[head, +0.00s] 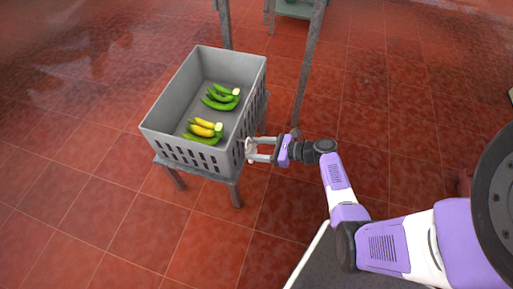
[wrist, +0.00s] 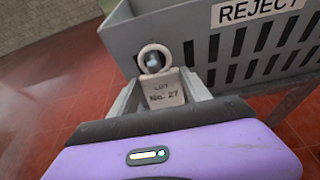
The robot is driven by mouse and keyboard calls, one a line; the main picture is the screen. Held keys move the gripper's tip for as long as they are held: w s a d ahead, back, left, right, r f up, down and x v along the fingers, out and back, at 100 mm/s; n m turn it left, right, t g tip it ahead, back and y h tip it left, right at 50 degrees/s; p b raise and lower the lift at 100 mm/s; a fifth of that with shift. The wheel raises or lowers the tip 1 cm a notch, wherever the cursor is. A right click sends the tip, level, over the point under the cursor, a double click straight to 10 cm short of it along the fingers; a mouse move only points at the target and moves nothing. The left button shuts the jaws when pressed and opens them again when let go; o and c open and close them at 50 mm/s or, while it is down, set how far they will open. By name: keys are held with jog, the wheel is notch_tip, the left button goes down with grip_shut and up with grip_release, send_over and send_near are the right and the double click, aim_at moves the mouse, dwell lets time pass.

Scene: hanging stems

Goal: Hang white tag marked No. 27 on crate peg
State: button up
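The white tag (wrist: 163,91) reads "LOT No. 27" and has a ring at its top in the wrist view. The end of a grey peg (wrist: 153,63) shows inside the ring; I cannot tell whether the ring rests on it. My gripper (head: 252,149) is at the crate's right front corner, with the tag between its fingers. In the wrist view my gripper (wrist: 165,98) appears shut on the lower part of the tag. The grey crate (head: 168,146) stands on a low stand, and its wall (wrist: 185,22) is just behind the tag.
The crate holds green and yellow bananas (head: 205,130) in two bunches. A "REJECT" label (wrist: 255,8) is on the slotted wall. A metal post (head: 307,75) rises behind the crate. Red tiled floor (head: 90,235) is open to the left and front.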

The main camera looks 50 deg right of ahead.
jog(key=o, duration=0.5)
jog(key=p+v, duration=0.1)
jog(key=v, duration=0.6)
jog(key=shift+s+d+p, duration=0.2)
jog(key=shift+s+p, duration=0.2)
